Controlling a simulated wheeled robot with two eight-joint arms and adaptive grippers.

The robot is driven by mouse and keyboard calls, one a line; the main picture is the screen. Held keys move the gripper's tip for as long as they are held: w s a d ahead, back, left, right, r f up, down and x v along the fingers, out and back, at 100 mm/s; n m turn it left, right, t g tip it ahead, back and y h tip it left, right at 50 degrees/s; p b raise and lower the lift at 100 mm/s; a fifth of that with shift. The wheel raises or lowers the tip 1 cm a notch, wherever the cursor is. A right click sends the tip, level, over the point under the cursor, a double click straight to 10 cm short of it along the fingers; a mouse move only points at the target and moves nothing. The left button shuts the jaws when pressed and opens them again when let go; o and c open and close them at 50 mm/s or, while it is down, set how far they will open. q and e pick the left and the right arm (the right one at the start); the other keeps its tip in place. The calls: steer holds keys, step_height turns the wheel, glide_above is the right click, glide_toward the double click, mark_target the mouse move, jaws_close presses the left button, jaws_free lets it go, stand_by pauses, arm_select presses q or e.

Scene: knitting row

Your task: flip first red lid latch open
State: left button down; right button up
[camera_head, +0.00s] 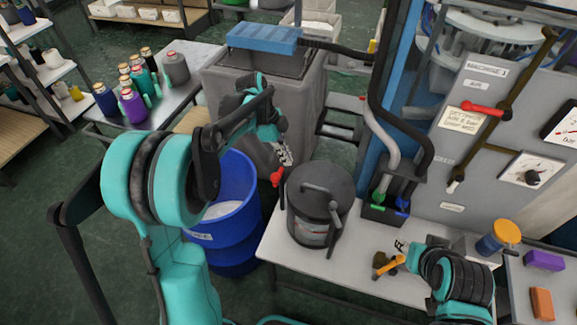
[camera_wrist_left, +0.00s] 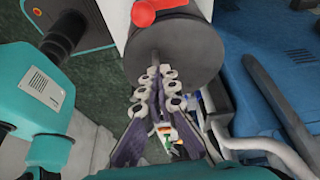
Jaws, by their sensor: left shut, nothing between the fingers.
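A red latch (camera_head: 278,178) shows at the left side of a dark grey lidded canister (camera_head: 320,190) on the white table. In the left wrist view a red part (camera_wrist_left: 157,12), probably the same latch, shows at the top, above a dark grey rounded surface (camera_wrist_left: 180,60). My left gripper (camera_head: 284,156) is just behind and above the red latch in the head view, with its fingers (camera_wrist_left: 154,82) shut and empty. I cannot tell whether it touches the latch. My right gripper (camera_head: 401,246) is low over the table, beside a yellow-handled tool (camera_head: 389,266); its fingers are too small to read.
A blue drum (camera_head: 225,240) stands left of the canister, and a grey bin (camera_head: 303,95) with a blue lid stands behind. A holder (camera_head: 386,209) with green and blue handles sits right of the canister. The grey machine panel (camera_head: 475,150) rises at right.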

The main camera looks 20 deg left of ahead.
arm_select(q)
steer(key=v, duration=0.3)
stand_by(0.5)
